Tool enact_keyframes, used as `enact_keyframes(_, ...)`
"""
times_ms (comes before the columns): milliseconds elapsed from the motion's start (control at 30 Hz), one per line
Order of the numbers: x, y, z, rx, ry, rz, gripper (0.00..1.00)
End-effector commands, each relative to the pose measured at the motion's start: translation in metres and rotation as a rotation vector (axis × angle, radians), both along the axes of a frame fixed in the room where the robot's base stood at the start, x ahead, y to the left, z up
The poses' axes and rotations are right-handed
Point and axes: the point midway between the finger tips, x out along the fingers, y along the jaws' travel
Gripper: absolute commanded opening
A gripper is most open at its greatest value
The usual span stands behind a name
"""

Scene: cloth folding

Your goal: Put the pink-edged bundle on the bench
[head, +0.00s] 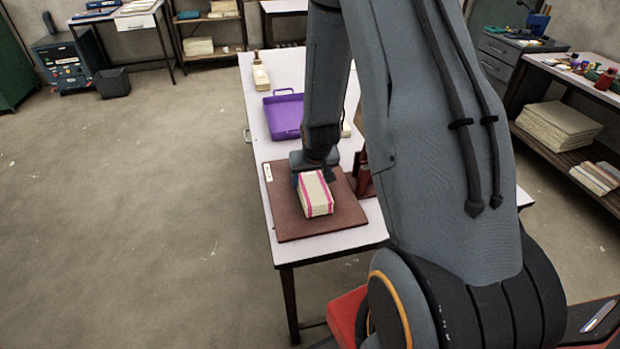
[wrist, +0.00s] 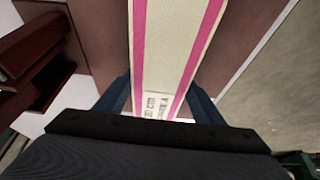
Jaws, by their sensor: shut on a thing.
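The pink-edged bundle (head: 315,196) is a cream folded cloth block with a pink stripe along each side. It shows over the brown board on the bench (head: 335,241) in the head view; I cannot tell whether it touches the board. In the wrist view the bundle (wrist: 172,45) runs up from between the fingers, with a small printed label at its near end. My gripper (wrist: 160,100) is shut on the bundle, one blue finger on each side. In the head view my gripper (head: 315,172) is at the bundle's far end, partly hidden by my arm.
The brown board (head: 290,224) lies at the bench's near end. A purple tray (head: 284,117) and a cream bundle (head: 261,77) are farther back. A dark red wooden holder (head: 363,180) stands right of the board. A side shelf (head: 585,160) is at the right. Floor at left is clear.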

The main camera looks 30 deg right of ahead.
Motion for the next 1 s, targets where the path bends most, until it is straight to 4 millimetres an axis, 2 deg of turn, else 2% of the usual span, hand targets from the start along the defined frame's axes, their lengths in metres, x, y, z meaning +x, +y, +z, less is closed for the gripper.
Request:
enact_keyframes(167, 0.0, 0.0, -0.004, 0.0, 0.0, 0.0, 0.33)
enact_keyframes(200, 0.0, 0.0, -0.003, 0.0, 0.001, 0.0, 0.69)
enact_keyframes(267, 0.0, 0.0, -0.003, 0.0, 0.001, 0.0, 0.79)
enact_keyframes(300, 0.0, 0.0, -0.003, 0.0, 0.001, 0.0, 0.81)
enact_keyframes(567, 0.0, 0.0, -0.002, 0.0, 0.001, 0.0, 0.81)
enact_keyframes(733, -0.002, 0.0, 0.006, 0.0, -0.001, -0.001, 0.81)
enact_keyframes(1000, -0.016, 0.003, 0.041, -0.001, -0.003, 0.0, 0.81)
